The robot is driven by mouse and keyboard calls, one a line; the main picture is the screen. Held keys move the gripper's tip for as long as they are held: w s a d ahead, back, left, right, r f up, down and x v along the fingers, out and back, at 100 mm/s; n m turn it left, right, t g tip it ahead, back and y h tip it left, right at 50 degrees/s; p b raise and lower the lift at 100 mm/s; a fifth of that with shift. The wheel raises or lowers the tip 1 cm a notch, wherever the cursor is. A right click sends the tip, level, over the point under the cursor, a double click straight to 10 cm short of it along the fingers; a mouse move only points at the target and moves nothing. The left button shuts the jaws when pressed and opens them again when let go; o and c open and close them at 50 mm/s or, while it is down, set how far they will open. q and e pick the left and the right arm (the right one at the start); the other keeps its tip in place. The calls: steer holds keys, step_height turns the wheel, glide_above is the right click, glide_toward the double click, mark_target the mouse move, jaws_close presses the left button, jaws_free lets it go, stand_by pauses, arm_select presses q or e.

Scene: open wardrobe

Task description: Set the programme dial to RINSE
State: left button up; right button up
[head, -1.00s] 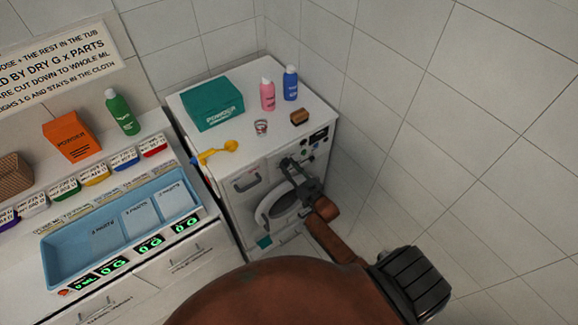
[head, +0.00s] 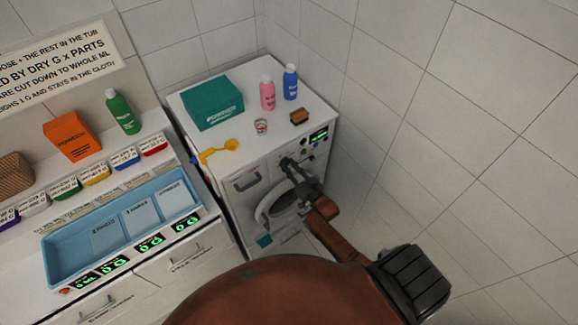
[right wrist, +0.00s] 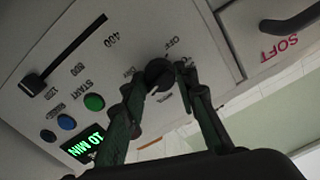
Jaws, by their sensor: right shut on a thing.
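The washing machine (head: 240,210) stands against the tiled wall, with its control panel along the upper front. The dark round programme dial (right wrist: 158,73) shows in the right wrist view, with small printed labels around it. OFF is readable, the other labels are too small or blurred, and I cannot tell where the pointer stands. My right gripper (head: 287,162) is at the panel, and its fingers (right wrist: 160,82) are shut on the dial. In the head view the gripper hides the dial. The display (right wrist: 86,143) is lit green and reads 10 MIN. My left gripper is not in view.
The panel also has a slider (right wrist: 33,85) and coloured buttons (right wrist: 94,102). A SOFT drawer handle (right wrist: 290,22) is beside the dial. A teal powder box (head: 212,103), pink bottle (head: 267,93) and blue bottle (head: 290,82) stand on the machine. A blue tray (head: 60,262) is on the left counter.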

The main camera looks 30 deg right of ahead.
steer(key=shift+s+f, duration=0.1)
steer(key=shift+f, duration=0.05)
steer(key=o, duration=1.2)
steer(key=shift+c, duration=0.2)
steer(key=s, duration=1.2)
steer(key=shift+d, duration=0.45)
